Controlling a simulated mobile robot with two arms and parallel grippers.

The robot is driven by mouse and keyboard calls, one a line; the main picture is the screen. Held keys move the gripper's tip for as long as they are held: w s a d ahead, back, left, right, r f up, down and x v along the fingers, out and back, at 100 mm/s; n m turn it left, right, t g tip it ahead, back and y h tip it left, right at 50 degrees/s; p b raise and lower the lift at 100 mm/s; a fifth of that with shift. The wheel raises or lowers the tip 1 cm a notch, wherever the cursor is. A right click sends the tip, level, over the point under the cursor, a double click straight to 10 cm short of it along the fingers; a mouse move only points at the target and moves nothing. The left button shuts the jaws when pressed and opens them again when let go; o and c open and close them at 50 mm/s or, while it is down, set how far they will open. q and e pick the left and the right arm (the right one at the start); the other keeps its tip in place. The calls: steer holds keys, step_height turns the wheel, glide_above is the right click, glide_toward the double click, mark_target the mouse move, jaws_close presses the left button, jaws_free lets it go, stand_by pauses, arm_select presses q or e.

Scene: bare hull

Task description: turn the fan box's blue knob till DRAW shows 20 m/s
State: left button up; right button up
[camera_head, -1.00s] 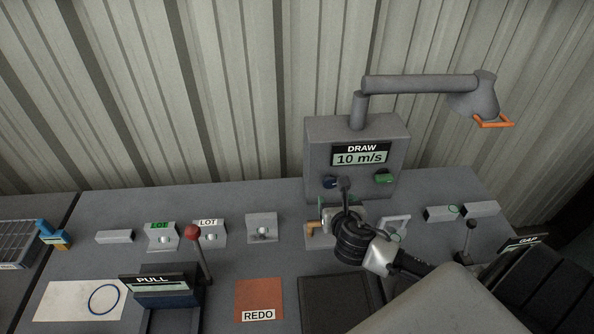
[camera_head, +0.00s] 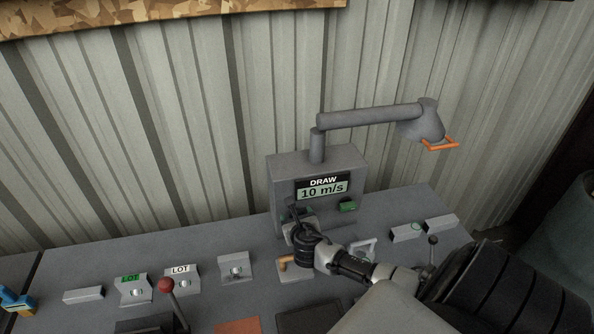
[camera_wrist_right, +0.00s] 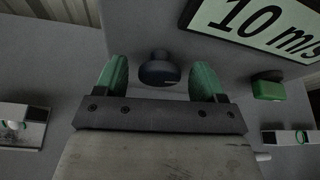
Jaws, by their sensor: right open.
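The grey fan box (camera_head: 285,180) stands at the back of the bench, and its DRAW display (camera_head: 322,189) reads 10 m/s. The blue knob (camera_wrist_right: 159,69) shows in the right wrist view, between and just beyond the two green fingertips. My right gripper (camera_wrist_right: 158,82) is open around the line to the knob, with a gap on both sides. In the head view my right gripper (camera_head: 297,214) is in front of the box's lower left face and hides the knob. My left gripper is not in view.
A green knob or switch (camera_head: 347,206) sits right of the blue knob. An arm-like duct (camera_head: 370,114) with an orange handle (camera_head: 439,145) reaches right from the box top. Small holders, LOT blocks (camera_head: 181,280) and a red-tipped lever (camera_head: 166,286) stand on the bench.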

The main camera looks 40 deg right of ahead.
steer(key=shift+w, duration=0.1)
steer(key=c, duration=0.9)
steer(key=shift+s+d+f+m+t+y+b, duration=0.15)
steer(key=shift+m+t+y+b, duration=0.7)
steer(key=shift+m+b, duration=0.9)
steer(key=shift+d+f+m+t+y+b, duration=0.1)
steer(key=shift+m+t+y+b, duration=0.75)
steer(key=shift+m+b, duration=0.9)
steer(key=shift+s+d+f+m+t+y+b, duration=0.15)
steer(key=shift+m+t+y+b, duration=0.65)
steer(key=shift+m+b, duration=0.9)
steer(key=shift+r+m+p, duration=0.15)
steer(key=shift+m+p, duration=0.2)
steer(key=shift+m, duration=0.25)
